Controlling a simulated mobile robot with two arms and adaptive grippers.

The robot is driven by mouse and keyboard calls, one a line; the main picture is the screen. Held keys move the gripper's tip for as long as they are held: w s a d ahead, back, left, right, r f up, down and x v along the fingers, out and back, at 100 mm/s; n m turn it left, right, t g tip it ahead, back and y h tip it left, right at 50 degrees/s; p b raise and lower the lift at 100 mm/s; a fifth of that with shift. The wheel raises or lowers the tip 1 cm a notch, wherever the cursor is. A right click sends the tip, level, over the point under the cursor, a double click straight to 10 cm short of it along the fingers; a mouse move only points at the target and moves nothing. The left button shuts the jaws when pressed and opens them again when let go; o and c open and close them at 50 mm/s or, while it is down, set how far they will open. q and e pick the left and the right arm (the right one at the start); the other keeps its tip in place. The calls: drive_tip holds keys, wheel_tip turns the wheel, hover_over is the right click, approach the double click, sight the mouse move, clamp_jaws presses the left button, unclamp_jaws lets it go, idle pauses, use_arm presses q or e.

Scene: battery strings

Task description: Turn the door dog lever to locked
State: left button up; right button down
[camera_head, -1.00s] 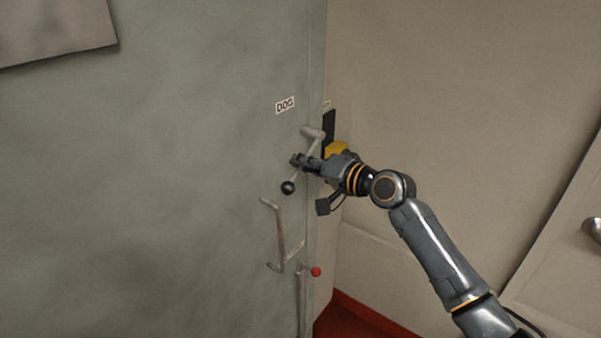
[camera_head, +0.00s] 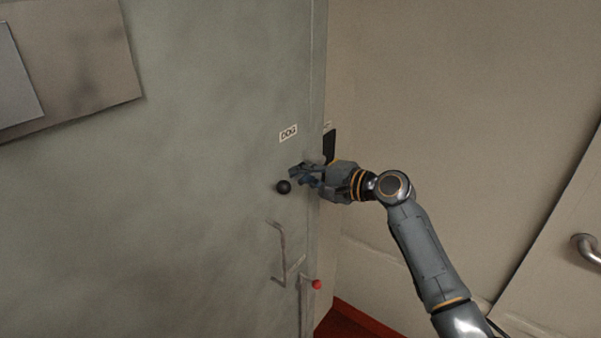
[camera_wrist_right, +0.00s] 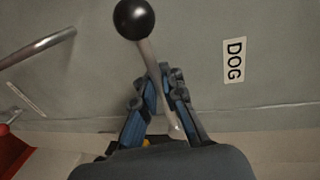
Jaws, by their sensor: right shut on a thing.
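The dog lever shows in the right wrist view as a grey rod (camera_wrist_right: 151,62) with a black ball knob (camera_wrist_right: 135,19) at its end. In the head view its black knob (camera_head: 283,187) sticks out left of my right gripper (camera_head: 300,175), below the DOG label (camera_head: 288,133) on the grey door (camera_head: 200,200). My right gripper, also in the right wrist view (camera_wrist_right: 163,78), is shut on the lever's rod, with the fingers on either side of it. The lever's pivot is mostly hidden behind the gripper. My left gripper is not in view.
A bent grab handle (camera_head: 282,252) is on the door below the lever. A red-knobbed lever (camera_head: 316,284) is lower, near the door's edge. A beige wall (camera_head: 440,110) stands to the right, with a metal handle (camera_head: 587,246) at the far right.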

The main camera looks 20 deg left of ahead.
drive_tip(key=shift+r, duration=0.2)
drive_tip(key=c, duration=1.5)
unclamp_jaws()
drive_tip(key=shift+d, duration=0.1)
drive_tip(key=shift+o, duration=0.2)
drive_tip(key=shift+f, duration=0.1)
drive_tip(key=v, duration=1.2)
